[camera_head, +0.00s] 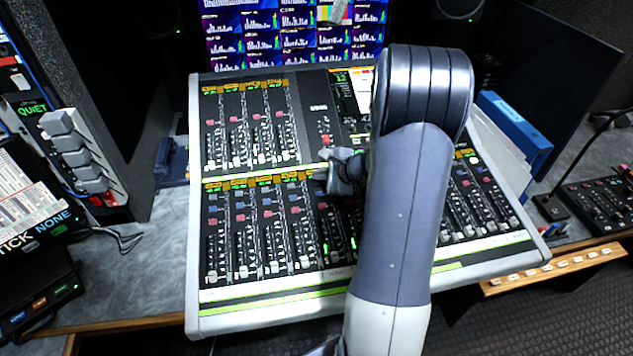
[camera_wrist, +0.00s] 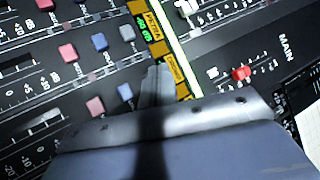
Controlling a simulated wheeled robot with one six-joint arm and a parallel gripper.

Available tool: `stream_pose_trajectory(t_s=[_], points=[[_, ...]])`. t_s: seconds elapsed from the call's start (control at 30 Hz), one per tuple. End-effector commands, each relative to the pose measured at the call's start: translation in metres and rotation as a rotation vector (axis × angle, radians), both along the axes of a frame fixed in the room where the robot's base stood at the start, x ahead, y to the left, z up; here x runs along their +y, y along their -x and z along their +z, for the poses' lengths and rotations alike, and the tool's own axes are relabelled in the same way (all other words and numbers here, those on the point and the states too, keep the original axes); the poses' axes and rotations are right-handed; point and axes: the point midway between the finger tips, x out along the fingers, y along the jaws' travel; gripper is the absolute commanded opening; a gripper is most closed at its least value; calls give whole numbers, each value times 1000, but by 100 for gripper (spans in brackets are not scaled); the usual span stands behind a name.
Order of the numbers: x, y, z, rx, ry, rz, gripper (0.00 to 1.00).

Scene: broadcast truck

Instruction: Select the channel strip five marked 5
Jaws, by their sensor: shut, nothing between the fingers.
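The mixing console (camera_head: 194,250) fills the middle of the head view, with an upper and a lower bank of channel strips. My gripper (camera_head: 328,165) is shut and empty over the upper end of the lower bank, near its fifth strip from the left. In the wrist view my gripper's fingertips (camera_wrist: 160,72) lie beside a lit yellow strip label (camera_wrist: 174,70) and partly cover that row. Blue buttons (camera_wrist: 125,92) and pink buttons (camera_wrist: 95,106) sit beside the fingers. I cannot read a number 5, and I cannot tell whether the fingers touch the panel.
Several lit meter displays (camera_head: 270,30) stand behind the console. A red button (camera_wrist: 241,73) lies near the MAIN marking in the wrist view. Blue binders (camera_head: 515,128) stand at the right. My arm hides much of the console's right half.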

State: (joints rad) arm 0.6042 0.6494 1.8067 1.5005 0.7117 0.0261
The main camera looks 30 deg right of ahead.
Motion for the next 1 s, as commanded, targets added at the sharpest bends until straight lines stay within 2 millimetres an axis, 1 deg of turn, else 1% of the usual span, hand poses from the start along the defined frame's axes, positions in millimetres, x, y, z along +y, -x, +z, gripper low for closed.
stream_pose_trajectory(t_s=[0.27,0.57,1.0], points=[[0,0,-1,0,0,0,0],[0,-1,-9,-1,1,0,0],[0,-1,-9,0,0,0,0]])
